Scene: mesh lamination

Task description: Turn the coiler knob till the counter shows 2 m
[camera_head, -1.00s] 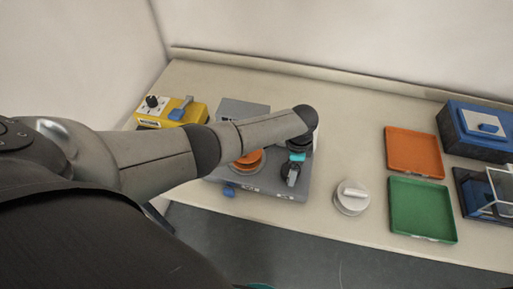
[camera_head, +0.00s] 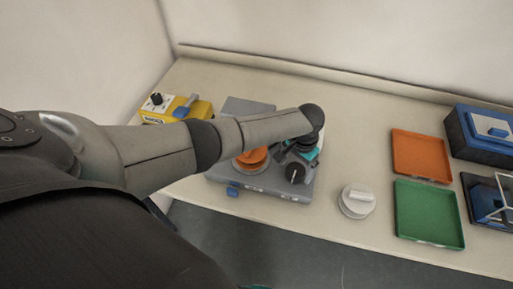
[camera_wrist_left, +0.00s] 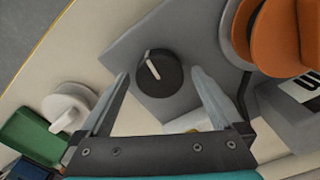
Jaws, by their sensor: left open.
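The coiler (camera_head: 262,187) is a flat grey unit on the table in the head view. Its black round knob (camera_head: 294,173) has a white pointer line and sits at the unit's right part. The knob also shows in the left wrist view (camera_wrist_left: 160,73), with its pointer slanted. An orange spool (camera_head: 251,159) stands left of the knob, partly hidden by my arm. My left gripper (camera_wrist_left: 161,73) is open, its fingers on either side of the knob in that view, apparently not touching it. No readable counter figure shows. My right gripper is not in view.
A yellow box (camera_head: 155,116) stands at the back left. A white round lidded piece (camera_head: 357,200) is right of the coiler. Further right are an orange tray (camera_head: 421,156), a green tray (camera_head: 429,214) and a blue box (camera_head: 480,133).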

